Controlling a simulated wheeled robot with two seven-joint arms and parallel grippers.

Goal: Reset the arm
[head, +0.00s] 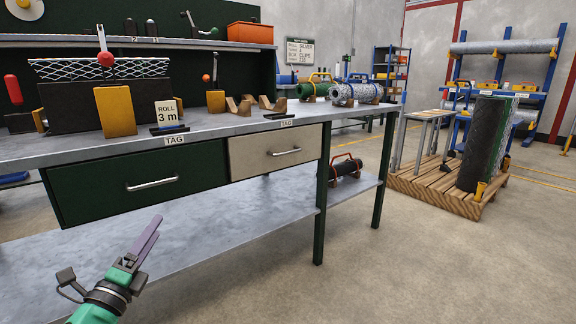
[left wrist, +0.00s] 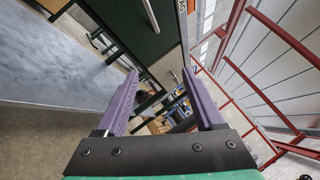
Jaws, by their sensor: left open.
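My left gripper (head: 148,240) shows at the lower left of the head view, in front of the workbench (head: 250,130) and above its lower shelf. Its purple fingers stand apart with nothing between them in the left wrist view (left wrist: 160,95). The green drawer (head: 140,185) and the pale drawer (head: 275,151) of the bench are shut. The gripper appears clear of the bench. My right gripper is not in view.
On the bench stand a mesh fixture with yellow blocks (head: 115,112), a "ROLL 3 m" sign (head: 167,112), and green (head: 318,90) and silver (head: 358,93) rolls. A wooden pallet (head: 430,186) holds upright rolls at right. The floor (head: 400,270) between is clear.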

